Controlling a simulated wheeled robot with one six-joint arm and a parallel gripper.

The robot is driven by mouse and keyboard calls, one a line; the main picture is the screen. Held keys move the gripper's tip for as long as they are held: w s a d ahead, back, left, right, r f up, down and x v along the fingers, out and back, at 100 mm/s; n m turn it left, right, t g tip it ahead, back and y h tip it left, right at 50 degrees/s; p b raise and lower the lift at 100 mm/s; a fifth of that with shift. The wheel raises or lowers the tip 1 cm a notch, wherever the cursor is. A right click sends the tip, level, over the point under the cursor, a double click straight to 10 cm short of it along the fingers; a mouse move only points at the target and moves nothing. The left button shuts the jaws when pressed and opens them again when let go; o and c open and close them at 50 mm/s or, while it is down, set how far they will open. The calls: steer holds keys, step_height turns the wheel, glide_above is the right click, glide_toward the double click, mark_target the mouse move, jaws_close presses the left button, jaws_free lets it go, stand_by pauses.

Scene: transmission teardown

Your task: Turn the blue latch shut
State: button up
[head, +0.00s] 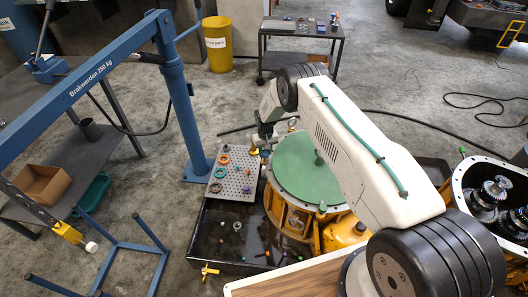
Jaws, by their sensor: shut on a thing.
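My gripper (265,144) points down at the far left rim of the yellow transmission housing (292,214), beside its round green cover (296,166). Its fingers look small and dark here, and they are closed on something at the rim. The blue latch is mostly hidden by the fingers, and its angle cannot be made out. My white arm reaches over the right side of the cover and hides part of the housing.
A perforated board (241,186) with several coloured rings lies left of the housing, above a black tray (205,238) with small loose parts. A blue crane (176,100) stands at left. An open gear housing (462,190) is at right.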

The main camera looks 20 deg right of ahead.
mark_target(265, 152)
steer(key=n, duration=1.1)
steer(key=shift+n, duration=0.4)
steer(key=shift+w+d+r+n, duration=0.1)
steer(key=shift+d+n, duration=0.1)
steer(key=shift+n, duration=1.2)
steer(key=shift+w+r, duration=0.1)
steer(key=o, duration=1)
steer(key=shift+c, duration=0.2)
steer(key=shift+a, duration=0.2)
steer(key=shift+r, duration=3.75)
